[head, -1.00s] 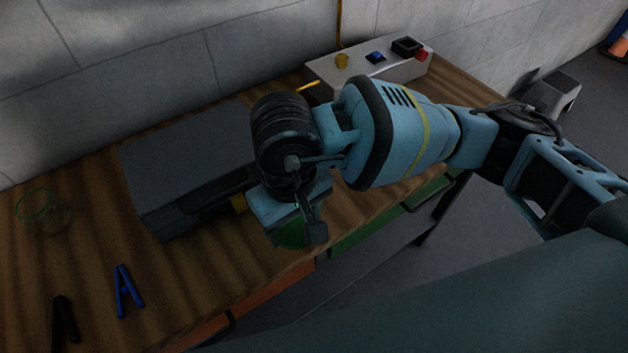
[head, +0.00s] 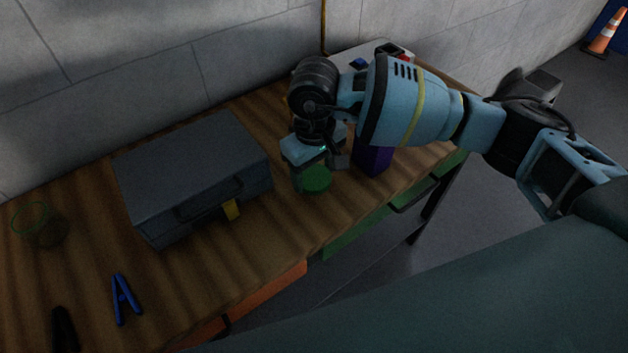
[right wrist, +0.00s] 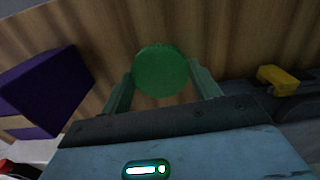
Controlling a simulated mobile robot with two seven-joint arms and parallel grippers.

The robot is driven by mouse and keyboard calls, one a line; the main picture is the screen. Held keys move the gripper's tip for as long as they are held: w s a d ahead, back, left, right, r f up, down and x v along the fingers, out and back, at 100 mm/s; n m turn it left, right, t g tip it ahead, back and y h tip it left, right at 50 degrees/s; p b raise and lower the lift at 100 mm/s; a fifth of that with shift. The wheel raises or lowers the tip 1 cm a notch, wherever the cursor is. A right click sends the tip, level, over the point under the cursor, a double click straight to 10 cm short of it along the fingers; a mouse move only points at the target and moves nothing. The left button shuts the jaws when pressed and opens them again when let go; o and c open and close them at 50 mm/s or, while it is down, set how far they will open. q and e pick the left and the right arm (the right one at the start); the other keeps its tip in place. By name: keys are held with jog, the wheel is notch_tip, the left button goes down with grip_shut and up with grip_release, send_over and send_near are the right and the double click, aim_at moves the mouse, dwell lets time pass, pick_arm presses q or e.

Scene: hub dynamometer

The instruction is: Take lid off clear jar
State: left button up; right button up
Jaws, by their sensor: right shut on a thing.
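Whether the lid touches the bench is hard to tell. My left gripper is not in view.
A purple box (head: 373,160) stands close right of the gripper. A blue clamp (head: 125,299) and a black clamp (head: 64,330) lie at the front left. A control box (head: 345,58) is behind.

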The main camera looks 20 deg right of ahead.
aim_at(314, 177)
notch_tip(314, 177, down, 3)
jog(key=shift+f, duration=0.15)
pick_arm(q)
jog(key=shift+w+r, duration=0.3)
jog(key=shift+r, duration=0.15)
pick_arm(e)
jog(key=shift+a, duration=0.1)
jog(key=shift+f, duration=0.1)
jog(key=shift+s+f, duration=0.1)
jog(key=shift+f, duration=0.05)
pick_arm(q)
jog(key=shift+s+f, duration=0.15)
pick_arm(e)
jog(key=o, duration=1.1)
jog(key=shift+r, duration=0.35)
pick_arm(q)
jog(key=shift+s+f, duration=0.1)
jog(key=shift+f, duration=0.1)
pick_arm(e)
notch_tip(314, 177, up, 12)
jog(key=shift+f, duration=0.1)
jog(key=shift+f, duration=0.1)
